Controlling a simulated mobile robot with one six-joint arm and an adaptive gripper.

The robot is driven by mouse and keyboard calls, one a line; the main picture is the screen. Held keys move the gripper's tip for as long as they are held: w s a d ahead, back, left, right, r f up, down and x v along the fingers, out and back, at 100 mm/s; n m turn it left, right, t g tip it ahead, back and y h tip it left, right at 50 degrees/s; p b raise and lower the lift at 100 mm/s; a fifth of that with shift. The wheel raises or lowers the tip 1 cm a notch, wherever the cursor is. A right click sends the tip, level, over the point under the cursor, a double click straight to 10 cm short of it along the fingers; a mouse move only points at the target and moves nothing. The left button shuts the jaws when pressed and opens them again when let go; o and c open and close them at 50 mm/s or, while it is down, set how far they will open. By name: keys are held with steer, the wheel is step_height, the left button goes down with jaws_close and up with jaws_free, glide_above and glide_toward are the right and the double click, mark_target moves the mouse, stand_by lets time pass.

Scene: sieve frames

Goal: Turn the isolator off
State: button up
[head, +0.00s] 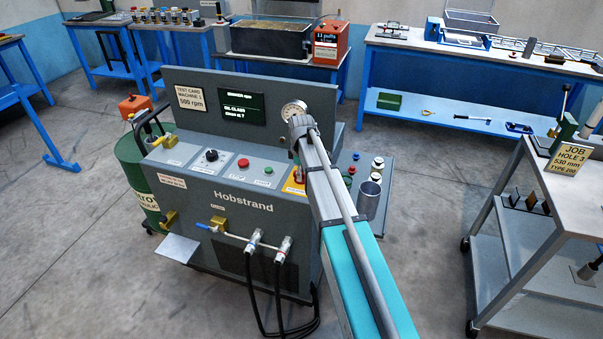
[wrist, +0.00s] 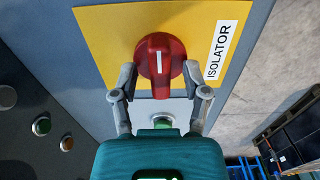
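The isolator is a red rotary knob (wrist: 160,62) on a yellow plate (wrist: 110,35) labelled ISOLATOR. In the wrist view, the white line on its handle runs up and down the picture. My gripper (wrist: 159,74) is open, with one grey finger on each side of the knob. Small gaps show between the fingers and the handle; whether they touch the round base I cannot tell. In the head view, the yellow plate (head: 292,188) sits at the right end of the Hobstrand machine's panel (head: 225,168), partly hidden by my arm.
A red button (head: 243,163), a green button (head: 269,170) and a black knob (head: 211,155) sit left of the isolator. A gauge (head: 293,110) stands behind it. A trolley (head: 560,215) stands further right.

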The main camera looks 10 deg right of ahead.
mark_target(302, 173)
steer(key=shift+m, duration=0.5)
steer(key=m, duration=0.3)
steer(key=shift+m, duration=0.3)
steer(key=m, duration=1.3)
steer(key=shift+r+m+p, duration=0.35)
steer(key=shift+m, duration=0.05)
step_height(302, 173, up, 13)
steer(key=p, duration=1.3)
steer(key=s+f+n+b, duration=0.3)
steer(key=s+f+b, duration=0.2)
steer(key=s, duration=0.8)
steer(key=s+a+f+n+b, duration=0.1)
steer(key=s+f+n+b, duration=0.2)
steer(key=s, duration=1)
step_height(302, 173, down, 2)
steer(key=shift+s+a+f+b, duration=0.15)
steer(key=shift+a+b, duration=0.15)
steer(key=shift+b, duration=0.8)
